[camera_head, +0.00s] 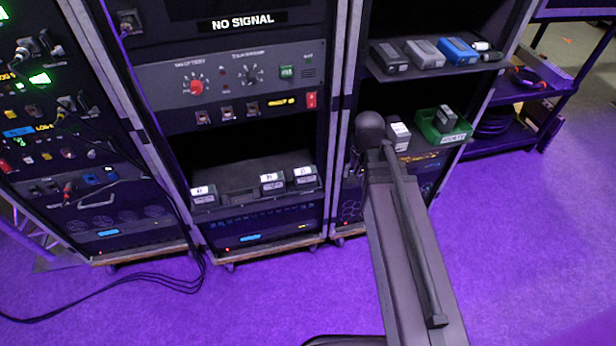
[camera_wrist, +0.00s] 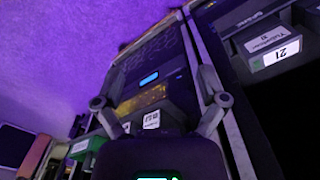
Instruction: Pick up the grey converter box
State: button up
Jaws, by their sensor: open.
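A grey converter box (camera_head: 425,53) lies on the upper right shelf, between a darker grey box (camera_head: 390,56) and a blue box (camera_head: 458,50). Another grey box (camera_head: 445,119) sits in a green bin on the shelf below. I cannot tell from its look alone which grey box the task means. My gripper (camera_wrist: 161,104) is open, its two fingers spread wide with nothing held. Beyond the fingers, pale labels (camera_wrist: 151,120) on boxes show. In the head view my arm hides the gripper's fingers.
The green bin (camera_head: 427,130) stands right of a white-labelled box (camera_head: 398,135); it also shows in the wrist view (camera_wrist: 84,149). Labelled modules (camera_head: 271,182) sit in the middle rack bay. Rack posts flank the bays. Black cables (camera_head: 150,277) lie on the left floor. The right floor is clear.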

aim_at(305, 170)
jog(key=w+a+r+m+p, duration=0.1)
jog(key=w+a+r+m, duration=0.1)
jog(key=w+a+m, duration=0.3)
jog(key=w+a+r+m+p, duration=0.2)
jog(key=w+a+m, duration=0.2)
jog(key=a, duration=0.6)
jog(key=shift+w+a+m+p, duration=0.3)
jog(key=shift+w+m, duration=0.05)
jog(key=shift+m, duration=0.75)
jog(key=shift+f, duration=0.1)
notch_tip(305, 170, down, 8)
jog(key=b, duration=0.8)
jog(key=shift+f+b, duration=0.25)
jog(key=shift+b, duration=0.1)
jog(key=shift+s+f+b, duration=0.15)
jog(key=shift+f+b, duration=2.45)
grip_shut()
